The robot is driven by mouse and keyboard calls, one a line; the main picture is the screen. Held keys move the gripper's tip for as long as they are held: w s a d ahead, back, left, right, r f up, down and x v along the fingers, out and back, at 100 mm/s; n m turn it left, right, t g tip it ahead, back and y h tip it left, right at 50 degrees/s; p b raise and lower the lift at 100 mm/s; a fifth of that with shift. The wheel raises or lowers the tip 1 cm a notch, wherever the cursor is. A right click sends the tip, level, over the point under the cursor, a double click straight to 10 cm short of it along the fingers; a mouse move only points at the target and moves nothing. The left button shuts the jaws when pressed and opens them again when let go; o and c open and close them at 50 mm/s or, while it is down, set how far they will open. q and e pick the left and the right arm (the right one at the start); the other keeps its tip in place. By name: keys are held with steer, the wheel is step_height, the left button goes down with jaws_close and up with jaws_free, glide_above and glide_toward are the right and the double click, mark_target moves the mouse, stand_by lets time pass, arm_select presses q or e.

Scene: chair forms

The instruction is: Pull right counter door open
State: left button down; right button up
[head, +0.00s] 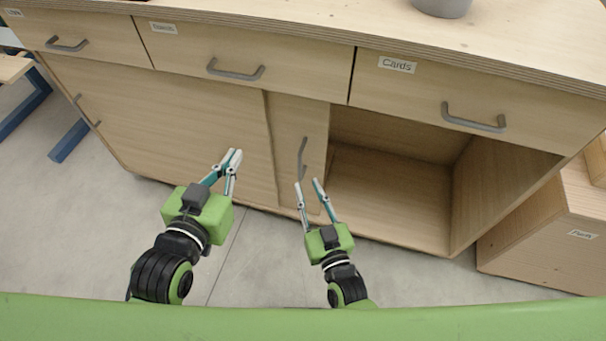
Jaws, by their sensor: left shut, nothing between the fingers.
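The wooden counter (365,225) has a large left door panel (165,125) covering its left part. The right door (290,125) shows as a narrow strip beside that panel, with a grey vertical handle (302,158). The rest of it seems hidden behind the left panel. Right of it the compartment (390,185) is open and looks empty. My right gripper (308,183) is open, its fingertips just below the handle in the picture; I cannot tell if they touch the door. My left gripper (235,156) is shut and empty in front of the left panel.
Above are drawers with grey handles, one labelled Cards (440,100). A grey pot (442,6) stands on the countertop. A wooden box unit (540,230) stands at the right. Blue legs (68,140) show at the far left. Grey floor (265,255) in front is clear.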

steer(key=shift+v, duration=2.15)
